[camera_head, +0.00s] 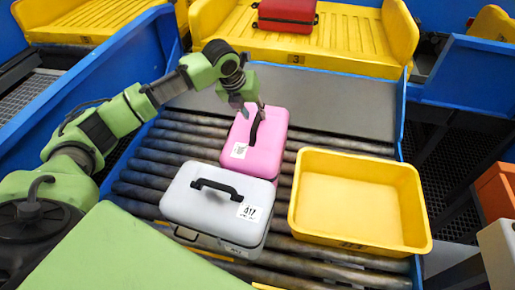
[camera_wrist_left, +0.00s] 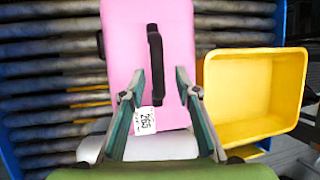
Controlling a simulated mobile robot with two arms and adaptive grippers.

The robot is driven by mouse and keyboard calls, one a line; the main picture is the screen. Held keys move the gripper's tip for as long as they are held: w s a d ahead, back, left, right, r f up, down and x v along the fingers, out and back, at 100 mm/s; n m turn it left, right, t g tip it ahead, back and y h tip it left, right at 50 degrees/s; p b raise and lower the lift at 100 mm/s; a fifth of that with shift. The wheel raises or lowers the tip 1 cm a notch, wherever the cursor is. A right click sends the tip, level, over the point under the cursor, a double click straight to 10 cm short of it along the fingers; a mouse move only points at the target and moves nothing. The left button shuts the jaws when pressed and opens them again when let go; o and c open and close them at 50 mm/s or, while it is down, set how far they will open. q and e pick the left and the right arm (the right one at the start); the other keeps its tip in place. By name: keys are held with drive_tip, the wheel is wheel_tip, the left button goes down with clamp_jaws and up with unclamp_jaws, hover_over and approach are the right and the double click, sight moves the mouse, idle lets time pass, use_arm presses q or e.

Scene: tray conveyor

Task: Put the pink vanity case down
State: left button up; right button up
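The pink vanity case (camera_head: 268,142) lies on the roller conveyor just behind a white-grey case, its black handle (camera_head: 257,127) facing up. In the left wrist view the pink case (camera_wrist_left: 180,35) shows a white label at its near end. My left gripper (camera_head: 254,107) is above its handle. In the left wrist view the fingers of my left gripper (camera_wrist_left: 159,82) are apart, one on each side of the handle (camera_wrist_left: 155,62), with pink surface visible in both gaps. Whether the case's underside touches the rollers is hidden. My right gripper is not in view.
The white-grey case (camera_head: 215,198) stands close in front of the pink one. An empty yellow tray (camera_head: 427,212) sits to the right on the rollers (camera_head: 150,180). A red case (camera_head: 287,16) lies in a yellow carrier (camera_head: 340,50) at the back. Bare rollers show at left.

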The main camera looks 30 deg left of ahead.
sight(257, 118)
use_arm(q)
drive_tip(key=x, duration=0.3)
drive_tip(key=p+x, duration=0.1)
drive_tip(key=x, duration=0.1)
drive_tip(key=shift+w+a+f, duration=0.1)
drive_tip(key=shift+a+f, duration=0.05)
drive_tip(key=shift+f, duration=0.3)
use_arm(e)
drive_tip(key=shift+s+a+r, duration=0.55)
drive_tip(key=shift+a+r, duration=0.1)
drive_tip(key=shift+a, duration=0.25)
use_arm(q)
clamp_jaws()
drive_tip(key=shift+w+r, duration=0.1)
drive_tip(key=shift+r, duration=0.15)
drive_tip(key=shift+f, duration=0.1)
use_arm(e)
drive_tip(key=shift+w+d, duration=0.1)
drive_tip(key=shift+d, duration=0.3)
